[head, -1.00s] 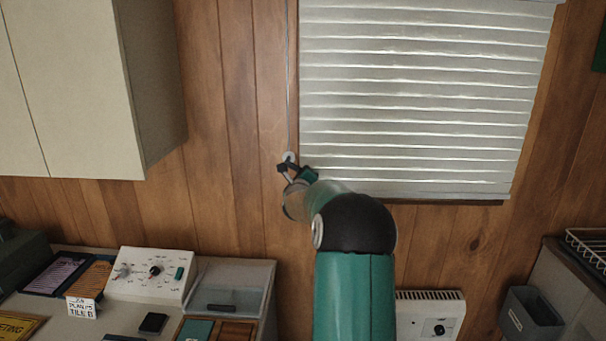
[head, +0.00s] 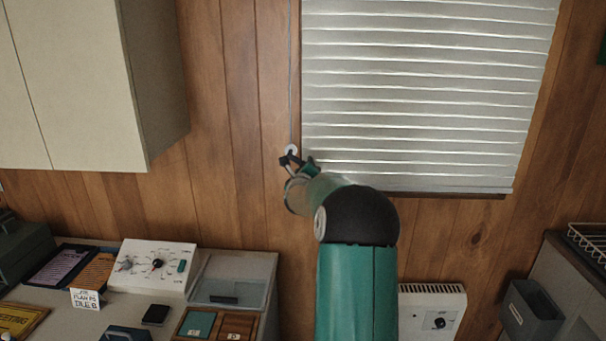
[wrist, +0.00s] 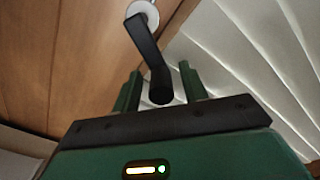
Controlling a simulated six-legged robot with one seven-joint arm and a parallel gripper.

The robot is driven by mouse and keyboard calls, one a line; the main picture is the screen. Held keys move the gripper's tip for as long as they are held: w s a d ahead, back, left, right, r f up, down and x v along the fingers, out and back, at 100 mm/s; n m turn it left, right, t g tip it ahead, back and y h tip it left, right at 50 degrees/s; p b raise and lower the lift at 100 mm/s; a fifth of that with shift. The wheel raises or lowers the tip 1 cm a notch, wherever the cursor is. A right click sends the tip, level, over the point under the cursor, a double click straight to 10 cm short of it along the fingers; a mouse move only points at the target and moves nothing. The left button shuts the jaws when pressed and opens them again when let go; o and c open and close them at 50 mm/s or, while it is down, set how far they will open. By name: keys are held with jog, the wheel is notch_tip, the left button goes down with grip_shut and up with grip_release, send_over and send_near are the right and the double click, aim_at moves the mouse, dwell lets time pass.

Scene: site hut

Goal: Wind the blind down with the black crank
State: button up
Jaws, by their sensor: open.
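The black crank (wrist: 146,45) hangs from a round white mount (wrist: 143,12) on the wood wall, left of the window. Its knob end (wrist: 160,90) points towards the wrist camera. My gripper (wrist: 159,84) is open, with one green finger on each side of the knob; I cannot tell whether either touches it. In the head view my gripper (head: 300,166) is at the crank, partly hidden by my arm. The pale slatted blind (head: 420,95) covers the visible window down to near its lower edge.
A thin cord (head: 290,70) runs up the wall from the mount. A wall cabinet (head: 85,80) hangs at left. Below it, a counter holds a white control box (head: 152,268) and trays. A white heater (head: 432,310) is low on the wall, right of my arm.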

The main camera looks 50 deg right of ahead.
jog(key=v, duration=1.3)
jog(key=shift+s+a, duration=0.2)
jog(key=shift+a, duration=0.1)
jog(key=a+r+n+y, duration=0.1)
jog(key=a+n+y, duration=0.8)
jog(key=a+n, duration=1.4)
jog(key=s+a+f+n+g+y, duration=0.2)
jog(key=s+a+n, duration=0.4)
jog(key=s+a, duration=0.4)
jog(key=s+a+f+n+g+y, duration=0.3)
jog(key=s+a+n, duration=0.4)
jog(key=s+a, duration=0.4)
jog(key=shift+s+a+n+g, duration=0.3)
jog(key=shift+s+a+g, duration=0.1)
jog(key=shift+a, duration=0.25)
